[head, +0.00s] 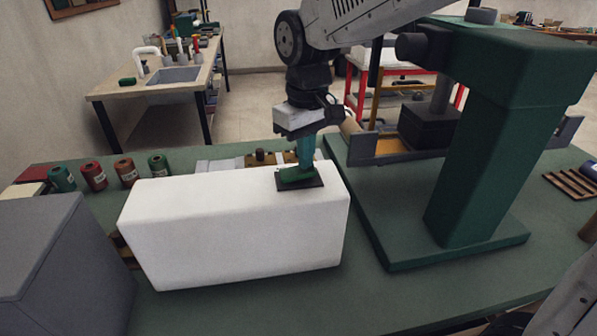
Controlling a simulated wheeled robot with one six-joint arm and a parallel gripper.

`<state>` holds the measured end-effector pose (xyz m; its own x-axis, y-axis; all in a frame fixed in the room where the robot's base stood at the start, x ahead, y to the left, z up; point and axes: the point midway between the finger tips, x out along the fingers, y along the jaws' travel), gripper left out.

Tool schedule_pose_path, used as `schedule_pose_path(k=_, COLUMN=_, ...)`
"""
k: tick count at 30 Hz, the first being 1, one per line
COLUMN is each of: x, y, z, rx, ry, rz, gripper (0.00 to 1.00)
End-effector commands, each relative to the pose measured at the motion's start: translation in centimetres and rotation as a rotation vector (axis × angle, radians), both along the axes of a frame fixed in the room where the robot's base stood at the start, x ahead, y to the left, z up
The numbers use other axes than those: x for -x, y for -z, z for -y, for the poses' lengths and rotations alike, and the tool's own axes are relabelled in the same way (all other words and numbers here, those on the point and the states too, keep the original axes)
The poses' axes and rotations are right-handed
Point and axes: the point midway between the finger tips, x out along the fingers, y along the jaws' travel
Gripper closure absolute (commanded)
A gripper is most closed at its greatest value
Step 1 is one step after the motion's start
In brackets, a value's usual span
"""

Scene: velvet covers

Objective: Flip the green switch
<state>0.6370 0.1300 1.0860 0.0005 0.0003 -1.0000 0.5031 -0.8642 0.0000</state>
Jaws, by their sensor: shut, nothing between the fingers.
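The green switch (291,176) sits on a dark plate (316,184) on top of a white box (230,235), near the box's right end. My gripper (304,164) points down right over the switch, its shut fingers at the right part of it. I cannot tell whether the fingertips touch the switch. Nothing shows between the fingers. The fingers hide part of the switch's right side, so its exact tilt is hard to read.
A large green machine stand (470,160) rises close to the right of the white box. A grey box (50,260) stands at the front left. Several thread spools (95,176) line the table's back left. The green table (300,305) is clear in front.

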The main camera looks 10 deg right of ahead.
Motion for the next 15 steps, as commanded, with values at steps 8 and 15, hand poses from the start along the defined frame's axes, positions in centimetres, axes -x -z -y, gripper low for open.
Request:
schedule_pose_path(k=8, x=0.02, y=0.43, z=0.00, rx=0.001, ry=0.000, rz=-0.001, gripper=1.00)
schedule_pose_path(k=15, x=0.01, y=0.53, z=0.00, rx=0.000, ry=0.000, rz=0.000, gripper=1.00)
